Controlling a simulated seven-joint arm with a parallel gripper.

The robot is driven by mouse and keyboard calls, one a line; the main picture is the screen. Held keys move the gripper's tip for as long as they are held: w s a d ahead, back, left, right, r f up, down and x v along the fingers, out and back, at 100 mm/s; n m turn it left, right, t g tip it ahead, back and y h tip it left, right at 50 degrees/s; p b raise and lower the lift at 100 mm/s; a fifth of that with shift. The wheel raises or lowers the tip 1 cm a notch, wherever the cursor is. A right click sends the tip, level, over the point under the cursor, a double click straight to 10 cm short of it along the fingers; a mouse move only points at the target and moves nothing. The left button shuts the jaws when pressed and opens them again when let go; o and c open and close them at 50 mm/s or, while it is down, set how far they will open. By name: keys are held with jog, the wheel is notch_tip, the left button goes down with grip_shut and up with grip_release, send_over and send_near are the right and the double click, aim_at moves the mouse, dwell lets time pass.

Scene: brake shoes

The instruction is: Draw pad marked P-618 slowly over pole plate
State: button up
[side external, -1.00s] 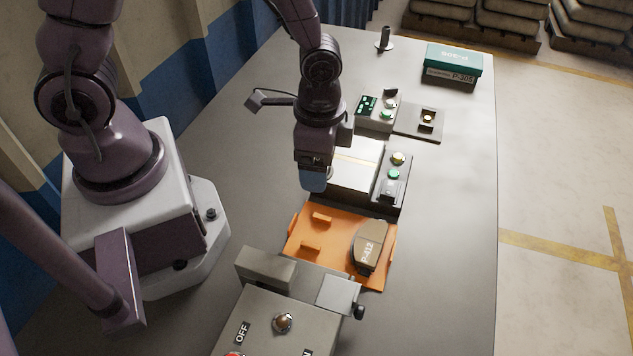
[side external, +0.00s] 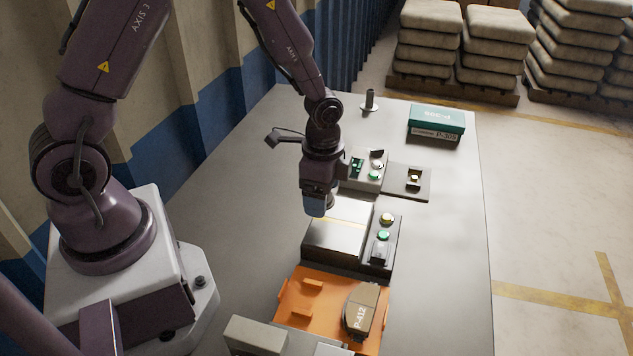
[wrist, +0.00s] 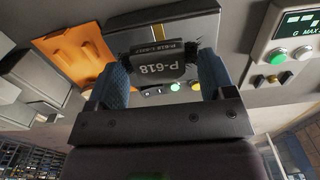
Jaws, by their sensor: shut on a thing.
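The pad marked P-618 (wrist: 158,67) is dark grey with pale lettering and sits between the two blue fingers of my gripper (wrist: 163,75) in the wrist view. My gripper (side external: 316,204) is shut on it. In the side external view the fingers hide the pad. The pole plate (side external: 345,232) is a pale, flat-topped block with a yellowish line, and my gripper is at its far left part. The plate also shows as a grey surface beyond the pad in the wrist view (wrist: 182,22). I cannot tell whether the pad touches the plate.
An orange tray (side external: 300,312) in front holds a brown pad marked P-412 (side external: 361,308). A button panel (side external: 383,248) adjoins the plate's right side. A meter box (side external: 365,172), a dark stand (side external: 408,183) and a green box (side external: 437,122) stand behind. The table's right side is clear.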

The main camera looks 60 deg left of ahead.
aim_at(331, 198)
jog(key=shift+w+d+f, duration=0.3)
jog(key=shift+f, duration=0.4)
jog(key=shift+w+d+f, duration=0.3)
jog(key=shift+f, duration=0.35)
jog(key=shift+w+d, duration=1.35)
jog(key=shift+d, duration=0.05)
jog(key=shift+w+d+r, duration=1.45)
jog(key=shift+w+r, duration=0.05)
jog(key=shift+r, duration=0.2)
notch_tip(331, 198, up, 9)
jog(key=shift+w+d, duration=0.25)
jog(key=shift+d, duration=0.05)
jog(key=shift+f, duration=0.1)
